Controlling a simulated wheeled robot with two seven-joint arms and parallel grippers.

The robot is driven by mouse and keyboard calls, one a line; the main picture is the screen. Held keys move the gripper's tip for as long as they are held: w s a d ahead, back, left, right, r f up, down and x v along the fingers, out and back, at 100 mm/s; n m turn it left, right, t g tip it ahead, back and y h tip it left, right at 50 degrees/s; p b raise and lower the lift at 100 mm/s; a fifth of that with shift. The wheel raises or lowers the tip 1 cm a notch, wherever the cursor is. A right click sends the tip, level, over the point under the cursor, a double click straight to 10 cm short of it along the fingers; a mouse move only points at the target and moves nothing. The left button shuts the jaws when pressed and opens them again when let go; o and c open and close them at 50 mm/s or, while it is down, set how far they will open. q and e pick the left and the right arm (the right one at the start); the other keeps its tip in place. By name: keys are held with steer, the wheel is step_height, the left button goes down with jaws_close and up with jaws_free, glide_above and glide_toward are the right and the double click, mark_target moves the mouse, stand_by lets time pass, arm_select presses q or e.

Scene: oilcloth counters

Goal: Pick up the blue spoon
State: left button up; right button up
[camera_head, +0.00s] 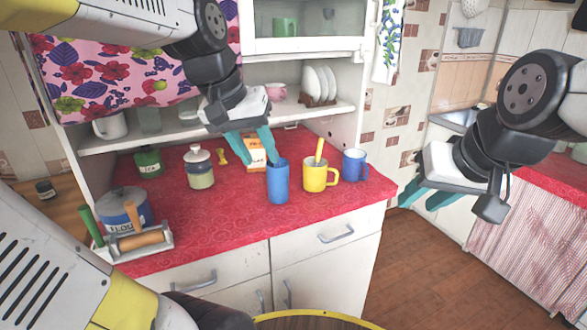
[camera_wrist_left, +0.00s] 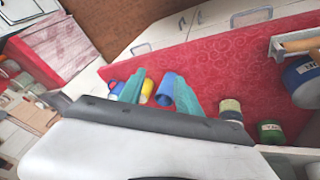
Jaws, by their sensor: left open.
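I cannot make out a blue spoon in either view. A tall blue cup (camera_head: 278,184) stands on the red counter, and its inside is hidden. It also shows in the left wrist view (camera_wrist_left: 165,90), between the fingertips. My left gripper (camera_head: 252,147) is open, fingers pointing down, just above and behind the cup; one teal finger overlaps its rim in the picture. I cannot tell if they touch. In the left wrist view the gripper (camera_wrist_left: 160,95) has its fingers apart and nothing held. My right gripper (camera_head: 424,194) is open and empty, away from the counter.
A yellow mug (camera_head: 316,181) with a yellow handle sticking out and a blue mug (camera_head: 354,165) stand right of the cup. A lidded jar (camera_head: 199,168), a green pot (camera_head: 148,162), a box (camera_head: 257,155) and a flour canister (camera_head: 122,209) stand left.

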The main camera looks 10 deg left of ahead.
arm_select(q)
steer(key=w+g+y, duration=0.1)
steer(key=w, duration=0.5)
steer(key=w+f+g+y, duration=0.1)
steer(key=w, duration=0.5)
steer(key=w+f+n+g, duration=0.1)
steer(key=w+g, duration=0.1)
steer(key=w, duration=0.3)
steer(key=shift+w+a+f+y, duration=0.15)
steer(key=shift+w+y, duration=0.25)
steer(key=f, duration=0.7)
steer(key=shift+s+f, duration=0.2)
steer(key=shift+f, duration=0.2)
jaws_close()
